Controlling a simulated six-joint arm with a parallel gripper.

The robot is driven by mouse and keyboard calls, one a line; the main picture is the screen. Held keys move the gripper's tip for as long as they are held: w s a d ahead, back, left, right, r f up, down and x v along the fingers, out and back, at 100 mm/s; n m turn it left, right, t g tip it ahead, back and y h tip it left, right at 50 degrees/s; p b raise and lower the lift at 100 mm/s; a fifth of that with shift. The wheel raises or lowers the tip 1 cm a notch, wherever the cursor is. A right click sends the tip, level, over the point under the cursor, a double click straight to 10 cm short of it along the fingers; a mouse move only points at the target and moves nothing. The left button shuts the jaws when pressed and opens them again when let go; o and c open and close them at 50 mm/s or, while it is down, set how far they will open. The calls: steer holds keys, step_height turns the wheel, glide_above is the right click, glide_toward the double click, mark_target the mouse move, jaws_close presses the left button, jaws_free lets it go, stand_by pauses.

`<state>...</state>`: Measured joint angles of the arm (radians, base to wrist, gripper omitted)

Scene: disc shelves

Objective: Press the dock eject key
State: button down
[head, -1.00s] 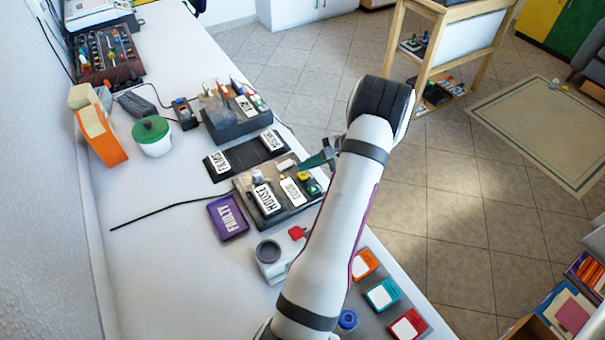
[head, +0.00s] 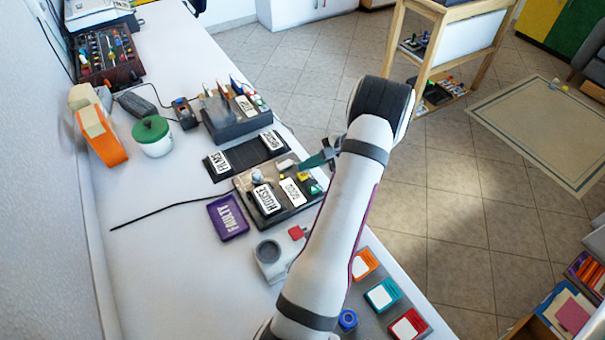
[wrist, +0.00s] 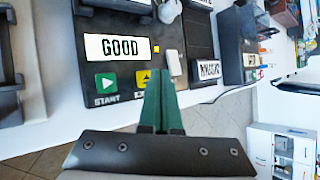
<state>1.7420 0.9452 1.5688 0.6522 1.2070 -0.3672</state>
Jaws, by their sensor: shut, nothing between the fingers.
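The dark dock (head: 250,186) lies on the white bench, with a card reading HOUSE (head: 265,198) and a GOOD label (head: 292,191). The yellow eject key (wrist: 143,76) shows just left of my fingertips in the wrist view, its right edge partly covered by them. It also shows in the head view (head: 303,176). The green START key (wrist: 106,83) is further left. My gripper (wrist: 160,73) has its green fingers together and empty, low over the dock near the eject key; I cannot tell if they touch it. It shows in the head view (head: 310,161).
A small pale block (wrist: 175,63) sits right of my fingertips. A tray with discs marked FILMS (head: 219,162) and another lies behind the dock. A purple FAULTY case (head: 228,217) lies to the left. Bare bench (head: 160,260) is free at the left.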

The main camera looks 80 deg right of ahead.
mark_target(307, 175)
steer(key=shift+f, duration=0.1)
steer(key=shift+f, duration=0.35)
steer(key=shift+f, duration=0.45)
stand_by(0.7)
stand_by(0.3)
steer(key=shift+r, duration=0.85)
steer(key=shift+r, duration=2.55)
